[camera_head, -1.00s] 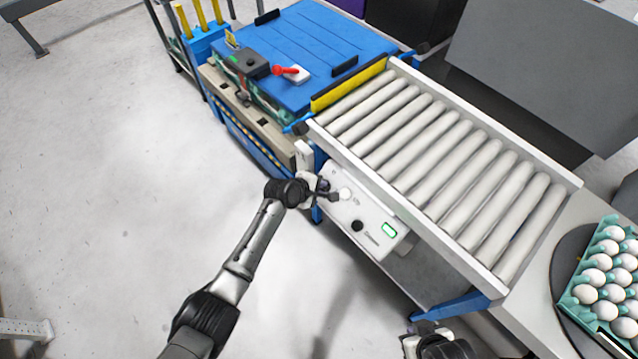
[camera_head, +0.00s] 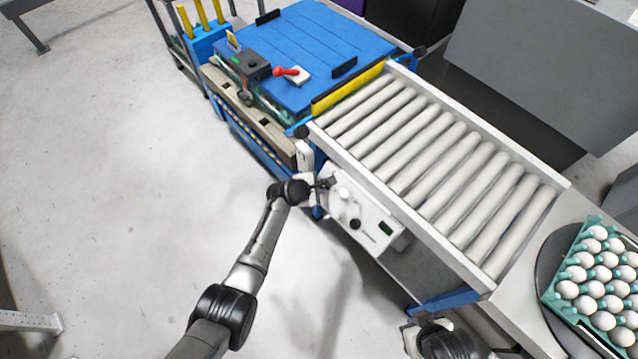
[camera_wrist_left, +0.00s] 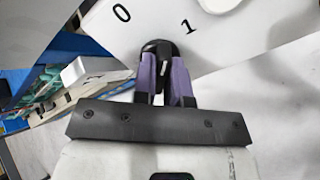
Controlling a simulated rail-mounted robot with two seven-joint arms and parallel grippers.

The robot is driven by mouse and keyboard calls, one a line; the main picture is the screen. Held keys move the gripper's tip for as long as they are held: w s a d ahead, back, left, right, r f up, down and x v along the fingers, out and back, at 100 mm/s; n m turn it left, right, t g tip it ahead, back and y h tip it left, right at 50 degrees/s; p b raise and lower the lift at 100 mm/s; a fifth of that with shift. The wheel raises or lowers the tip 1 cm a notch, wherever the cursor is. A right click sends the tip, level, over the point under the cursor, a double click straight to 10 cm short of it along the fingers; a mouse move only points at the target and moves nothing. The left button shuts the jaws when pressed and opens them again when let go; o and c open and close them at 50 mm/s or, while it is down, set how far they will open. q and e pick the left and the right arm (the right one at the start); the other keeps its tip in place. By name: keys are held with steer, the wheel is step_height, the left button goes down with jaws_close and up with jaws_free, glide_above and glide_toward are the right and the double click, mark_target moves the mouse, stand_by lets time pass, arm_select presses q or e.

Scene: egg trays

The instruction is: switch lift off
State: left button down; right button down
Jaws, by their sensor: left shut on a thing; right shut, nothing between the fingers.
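The white control panel (camera_head: 372,238) is on the side of the roller conveyor. My left gripper (camera_head: 327,184) is at the panel's upper left end. In the left wrist view, the purple fingers of my left gripper (camera_wrist_left: 167,80) are shut on a black knob (camera_wrist_left: 158,48). The marks 0 (camera_wrist_left: 122,13) and 1 (camera_wrist_left: 190,26) are printed on the panel beside this knob. Farther along the panel are a white round button (camera_head: 344,193), another black knob (camera_head: 355,224) and a dark indicator window (camera_head: 386,228). My right gripper (camera_head: 412,338) is at the bottom edge, partly cut off, away from the panel.
The roller conveyor (camera_head: 480,258) runs to the lower right. A green tray (camera_head: 546,291) of white eggs is at the far right.

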arm_select(q)
steer(key=n+p, duration=0.2)
steer(key=n, duration=0.2)
steer(key=shift+r+n+p, duration=0.15)
steer(key=shift+n+p, duration=0.15)
steer(key=shift+p, duration=0.1)
steer(key=n+p, duration=0.1)
steer(key=n, duration=0.2)
steer(key=shift+n, duration=0.4)
steer(key=c, duration=1.6)
jaws_free()
steer(key=o, duration=0.5)
steer(key=shift+s+a+r+p, duration=0.1)
steer(key=shift+a+r+p, duration=0.05)
steer(key=shift+p, duration=0.45)
steer(key=p+v, duration=0.8)
steer(key=p, duration=0.2)
steer(key=shift+s+a+p, duration=0.15)
steer(key=shift+p, duration=0.15)
